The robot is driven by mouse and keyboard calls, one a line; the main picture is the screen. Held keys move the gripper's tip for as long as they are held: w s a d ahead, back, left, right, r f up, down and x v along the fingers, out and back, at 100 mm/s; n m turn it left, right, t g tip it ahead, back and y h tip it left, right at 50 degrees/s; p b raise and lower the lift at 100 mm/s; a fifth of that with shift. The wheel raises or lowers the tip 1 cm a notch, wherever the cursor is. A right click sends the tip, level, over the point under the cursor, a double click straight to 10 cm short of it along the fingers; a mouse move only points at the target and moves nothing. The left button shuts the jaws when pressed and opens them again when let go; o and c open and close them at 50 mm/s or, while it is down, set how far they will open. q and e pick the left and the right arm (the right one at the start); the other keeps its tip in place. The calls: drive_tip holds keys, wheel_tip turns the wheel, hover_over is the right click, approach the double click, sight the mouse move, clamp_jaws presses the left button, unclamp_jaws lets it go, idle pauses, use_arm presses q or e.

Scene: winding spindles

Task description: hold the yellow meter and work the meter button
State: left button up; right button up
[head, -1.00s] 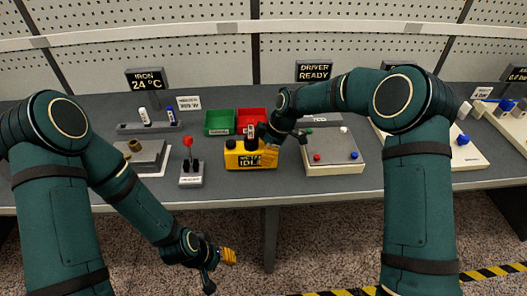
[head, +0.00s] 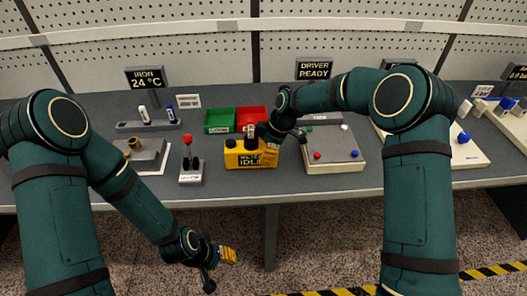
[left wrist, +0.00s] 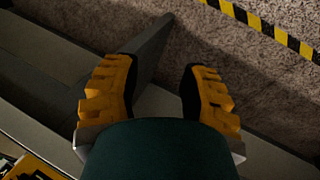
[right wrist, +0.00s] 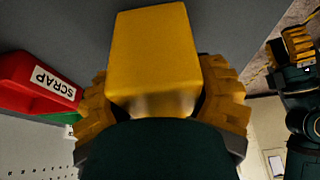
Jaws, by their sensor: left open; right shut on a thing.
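The yellow meter (head: 236,160) stands near the table's front edge, its dark display reading METER IDLE. Dark round parts show on its top; I cannot tell which part is the button. My right gripper (head: 270,146) is at the meter's right end. In the right wrist view, the fingers (right wrist: 160,105) are shut on both sides of the yellow meter body (right wrist: 155,55). My left gripper (head: 228,256) is low in front of the table, apart from the meter. In the left wrist view, its fingers (left wrist: 158,95) are spread with nothing between them.
A green bin (head: 218,122) and a red bin (head: 250,114) stand behind the meter. A red-knobbed lever (head: 187,140) on a small base is to its left. A pale panel with coloured knobs (head: 335,163) is close on its right. The floor before the table is clear.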

use_arm(q)
drive_tip(key=shift+f, duration=0.25)
idle(0.3)
clamp_jaws()
drive_tip(key=shift+b, duration=0.3)
idle(1.1)
